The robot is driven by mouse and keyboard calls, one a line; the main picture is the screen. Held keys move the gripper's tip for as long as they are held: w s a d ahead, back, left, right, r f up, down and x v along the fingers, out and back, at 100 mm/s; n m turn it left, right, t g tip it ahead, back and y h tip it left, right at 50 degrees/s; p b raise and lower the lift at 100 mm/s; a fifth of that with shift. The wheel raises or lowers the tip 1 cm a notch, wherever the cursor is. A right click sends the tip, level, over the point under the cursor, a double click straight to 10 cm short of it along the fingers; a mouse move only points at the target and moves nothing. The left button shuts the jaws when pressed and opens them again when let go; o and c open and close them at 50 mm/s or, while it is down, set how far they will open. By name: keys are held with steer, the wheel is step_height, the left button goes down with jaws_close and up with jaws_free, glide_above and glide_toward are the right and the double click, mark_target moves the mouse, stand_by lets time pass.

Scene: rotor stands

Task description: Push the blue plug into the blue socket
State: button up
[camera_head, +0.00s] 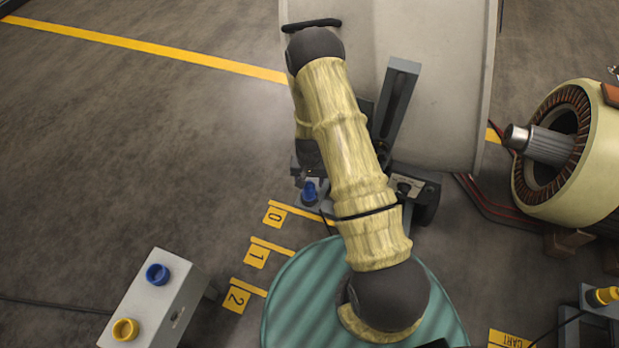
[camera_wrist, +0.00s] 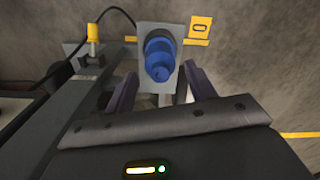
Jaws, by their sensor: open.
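The blue plug (camera_wrist: 160,58) stands in a grey holder plate (camera_wrist: 145,32) in the wrist view. It also shows in the head view (camera_head: 309,192), beside the floor mark 0. My gripper (camera_wrist: 162,74) is open, with one finger on each side of the plug's near end and apparent gaps between. Whether the fingers reach fully around it I cannot tell. In the head view my arm hides most of the gripper. The blue socket (camera_head: 157,274) is a blue ring on top of the pale box (camera_head: 145,300) at the lower left; it looks empty.
A yellow socket (camera_head: 124,329) is on the same box. A yellow plug (camera_head: 606,295) stands at the lower right. Floor marks 1 (camera_head: 255,255) and 2 (camera_head: 238,297) lie between plug and box. A rotor machine (camera_head: 570,150) stands right. The left floor is clear.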

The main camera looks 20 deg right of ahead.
steer(key=shift+f+b, duration=0.5)
steer(key=shift+f, duration=0.7)
steer(key=c, duration=0.8)
steer(key=shift+r+p, duration=3.05)
steer(key=shift+r, duration=0.8)
steer(key=shift+c, duration=0.2)
